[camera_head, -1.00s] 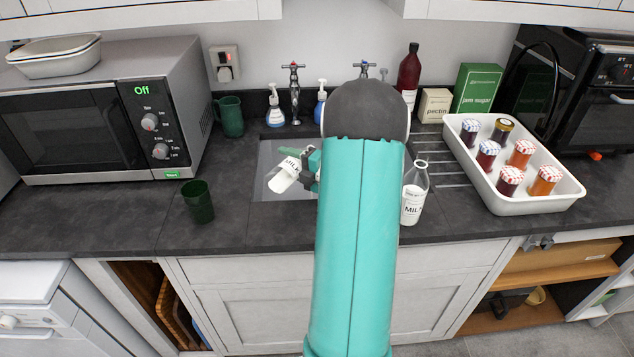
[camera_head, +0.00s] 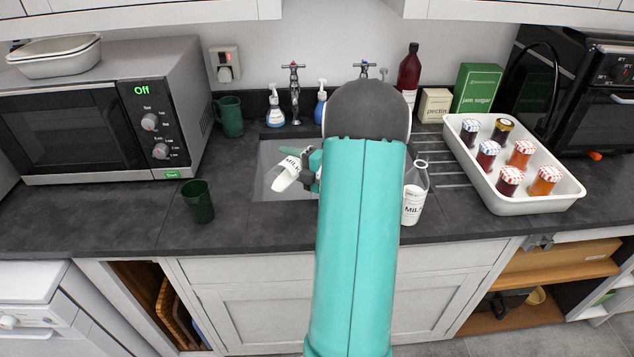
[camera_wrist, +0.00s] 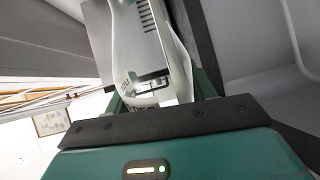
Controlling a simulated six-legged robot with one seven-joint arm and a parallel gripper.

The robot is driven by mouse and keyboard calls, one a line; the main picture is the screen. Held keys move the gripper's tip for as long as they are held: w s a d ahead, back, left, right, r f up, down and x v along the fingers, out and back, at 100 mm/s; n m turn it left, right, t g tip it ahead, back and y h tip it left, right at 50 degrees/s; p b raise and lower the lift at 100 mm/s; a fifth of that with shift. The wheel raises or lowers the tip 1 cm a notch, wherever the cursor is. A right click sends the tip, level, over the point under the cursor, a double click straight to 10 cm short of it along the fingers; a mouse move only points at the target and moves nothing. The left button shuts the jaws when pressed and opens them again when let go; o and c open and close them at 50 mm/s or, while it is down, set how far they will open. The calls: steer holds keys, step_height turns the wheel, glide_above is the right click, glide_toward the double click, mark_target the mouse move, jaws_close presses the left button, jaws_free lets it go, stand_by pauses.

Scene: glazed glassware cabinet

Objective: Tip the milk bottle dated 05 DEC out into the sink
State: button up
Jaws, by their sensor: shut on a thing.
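My gripper (camera_head: 312,168) is shut on a milk bottle (camera_head: 286,175) over the sink (camera_head: 264,187). The bottle is tilted steeply, its lower end in the picture pointing down and left, with white inside. My arm hides the right part of the sink.
A dark green cup (camera_head: 198,202) stands on the counter left of the sink, and a green mug (camera_head: 230,116) behind it. Soap bottles and taps (camera_head: 294,95) line the back. A white tray (camera_head: 545,203) of jam jars is at right.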

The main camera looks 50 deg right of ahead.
steer(key=shift+d+m, duration=0.3)
steer(key=shift+m, duration=0.7)
stand_by(1.3)
steer(key=shift+d+f+m, duration=0.45)
steer(key=shift+f+m, duration=0.4)
steer(key=shift+m, duration=0.15)
steer(key=shift+a+r+n, duration=0.3)
steer(key=shift+r+n, duration=0.15)
steer(key=shift+r, duration=0.1)
steer(key=shift+a+r+n, duration=0.25)
steer(key=shift+r+n, duration=0.2)
steer(key=shift+r, duration=0.05)
steer(key=shift+a+f+n, duration=0.1)
steer(key=shift+n, duration=1.1)
steer(key=shift+a, duration=0.1)
